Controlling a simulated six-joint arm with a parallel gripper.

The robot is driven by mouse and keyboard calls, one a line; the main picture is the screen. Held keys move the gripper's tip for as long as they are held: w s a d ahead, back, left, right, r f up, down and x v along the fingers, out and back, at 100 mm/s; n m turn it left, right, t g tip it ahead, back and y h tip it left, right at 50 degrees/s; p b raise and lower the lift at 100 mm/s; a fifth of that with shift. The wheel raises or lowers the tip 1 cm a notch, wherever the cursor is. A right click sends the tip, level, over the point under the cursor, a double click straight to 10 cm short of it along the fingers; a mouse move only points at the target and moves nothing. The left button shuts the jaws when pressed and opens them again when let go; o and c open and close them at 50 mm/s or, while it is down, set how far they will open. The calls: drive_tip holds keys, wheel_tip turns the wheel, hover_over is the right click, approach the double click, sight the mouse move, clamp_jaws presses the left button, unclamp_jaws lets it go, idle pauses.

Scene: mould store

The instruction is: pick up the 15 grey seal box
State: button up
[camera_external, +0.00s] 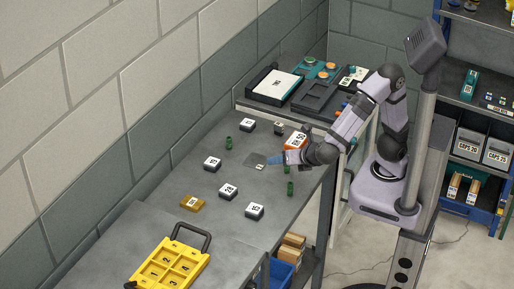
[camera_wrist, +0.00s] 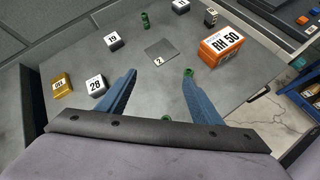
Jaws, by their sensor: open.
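The 15 box (camera_external: 254,211) is a small dark grey box with a white top, on the near part of the bench in the external view. I cannot make it out in the wrist view. My gripper (camera_external: 271,160) is open and empty, with blue fingers, above the bench, up and right of the 15 box and apart from it. The wrist view shows its two spread fingers (camera_wrist: 160,73) with bare bench between them. Similar boxes stand nearby: the 28 box (camera_external: 228,191) and the 19 box (camera_wrist: 113,41).
A gold box (camera_external: 192,202) lies left of the 28 box. An orange RH 50 box (camera_wrist: 221,46) stands near the bench's right edge. A flat grey plate (camera_wrist: 161,51) and green cylinders (camera_external: 290,188) lie near my gripper. A yellow case (camera_external: 172,262) sits at the front.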

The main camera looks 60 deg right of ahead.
drive_tip(key=s+a+r+n+t+y+b, duration=0.1)
drive_tip(key=s+a+n+t+y, duration=0.1)
drive_tip(key=a+n, duration=0.45)
drive_tip(key=s+a+r+n+t+y+b, duration=0.1)
drive_tip(key=s+a+n+t+y, duration=0.15)
drive_tip(key=a, duration=0.65)
approach(256, 209)
drive_tip(key=shift+w+d+f+y, duration=0.1)
drive_tip(key=shift+w+d+y, duration=0.05)
drive_tip(key=shift+w, duration=0.4)
drive_tip(key=shift+w+d+f+y, duration=0.1)
drive_tip(key=shift+w+d, duration=0.05)
drive_tip(key=shift+w, duration=0.4)
drive_tip(key=shift+f, duration=0.55)
drive_tip(key=shift+p+x, duration=0.7)
drive_tip(key=shift+x, duration=3)
drive_tip(key=shift+a+r, duration=0.1)
drive_tip(key=shift+r, duration=0.05)
drive_tip(key=c, duration=1.1)
drive_tip(key=shift+c, duration=0.2)
drive_tip(key=shift+r, duration=0.1)
wheel_tip(256, 209, up, 10)
drive_tip(key=shift+f, duration=0.1)
